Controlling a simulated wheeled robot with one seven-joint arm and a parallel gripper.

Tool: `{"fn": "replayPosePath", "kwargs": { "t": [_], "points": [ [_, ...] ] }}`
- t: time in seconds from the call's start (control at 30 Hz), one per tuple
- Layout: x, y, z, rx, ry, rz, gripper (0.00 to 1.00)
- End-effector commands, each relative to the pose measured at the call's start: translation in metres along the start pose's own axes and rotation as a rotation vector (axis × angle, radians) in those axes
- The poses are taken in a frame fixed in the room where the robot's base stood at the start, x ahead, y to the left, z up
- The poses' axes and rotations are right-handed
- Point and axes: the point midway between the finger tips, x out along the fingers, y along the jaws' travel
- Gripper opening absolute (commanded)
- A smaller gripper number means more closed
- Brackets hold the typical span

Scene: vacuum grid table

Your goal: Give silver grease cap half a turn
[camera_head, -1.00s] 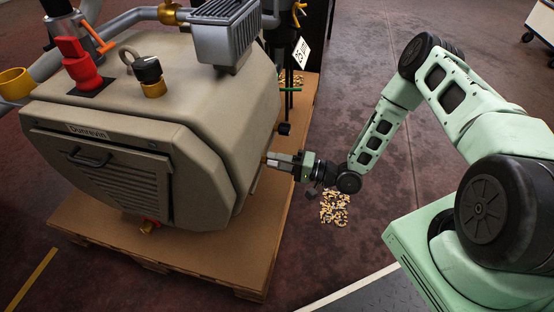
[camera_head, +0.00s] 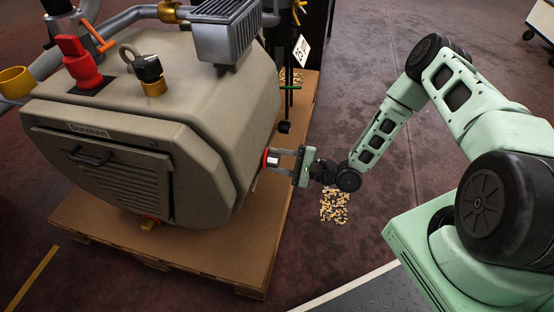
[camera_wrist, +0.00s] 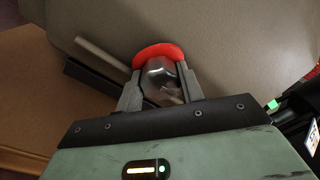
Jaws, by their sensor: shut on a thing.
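The silver grease cap (camera_wrist: 160,73) sits against a red ring (camera_wrist: 163,51) on the side of the beige machine (camera_wrist: 235,35). In the head view the red ring (camera_head: 265,159) shows low on the machine's right side. My gripper (camera_wrist: 160,84) has one finger on each side of the cap and is shut on it. In the head view my gripper (camera_head: 276,161) reaches in from the right. The cap's near end shows between the fingers; its sides are partly hidden by them.
The machine stands on a brown pallet board (camera_head: 262,262). A black knob (camera_head: 284,127) sticks out above my gripper. A pale rod (camera_wrist: 101,52) lies left of the cap in the wrist view. Yellowish bits (camera_head: 334,207) lie on the floor below my wrist.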

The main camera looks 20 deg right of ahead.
Motion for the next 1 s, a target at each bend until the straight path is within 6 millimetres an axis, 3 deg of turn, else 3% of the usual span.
{"fn": "replayPosePath", "kwargs": {
  "t": [0.3,0.83,0.87,0.9,0.93,1.0],
  "points": [
    [-0.0013,0.0021,0.0001,0.120,0.004,0.007,0.15],
    [-0.0014,0.0021,0.0001,0.142,0.005,0.008,0.15],
    [-0.0014,0.0021,0.0001,0.141,0.005,0.008,0.43],
    [-0.0013,0.0019,0.0001,0.141,0.005,0.008,0.54],
    [-0.0012,0.0018,0.0001,0.141,0.005,0.007,0.59],
    [-0.0010,0.0014,0.0000,0.140,0.005,0.006,0.59]
  ]
}}
